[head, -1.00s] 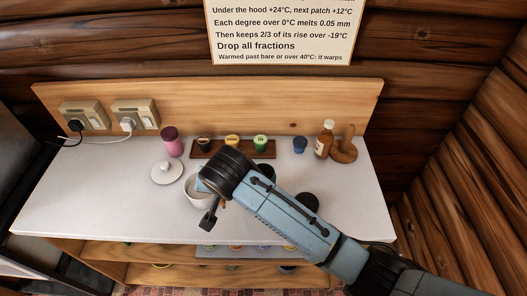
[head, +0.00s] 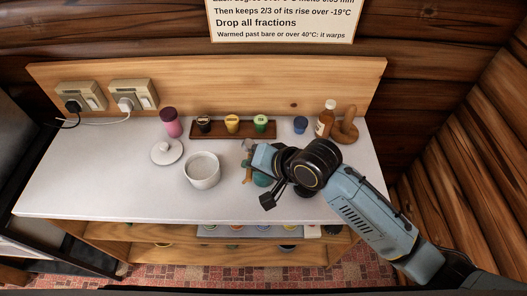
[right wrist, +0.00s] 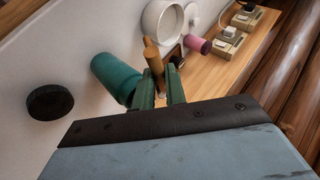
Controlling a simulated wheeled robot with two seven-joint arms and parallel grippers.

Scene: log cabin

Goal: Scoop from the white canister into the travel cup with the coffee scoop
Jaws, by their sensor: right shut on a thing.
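The white canister (head: 202,172) stands open on the white counter, left of my right gripper (head: 247,167); its rim also shows at the top of the right wrist view (right wrist: 149,22). My right gripper is shut on the coffee scoop, whose wooden part (right wrist: 152,57) shows by the fingertips in the right wrist view. The scoop's bowl and contents cannot be made out clearly. The teal travel cup (right wrist: 116,77) is beside the fingers, mostly hidden behind my gripper in the head view (head: 262,181). My left gripper is not in view.
The canister's white lid (head: 167,152) lies behind it, near a pink tumbler (head: 171,123). A wooden tray (head: 272,130) holds three small jars. A blue cup (head: 300,125) and a bottle (head: 325,119) stand at back right. A black disc (right wrist: 50,102) lies near the travel cup.

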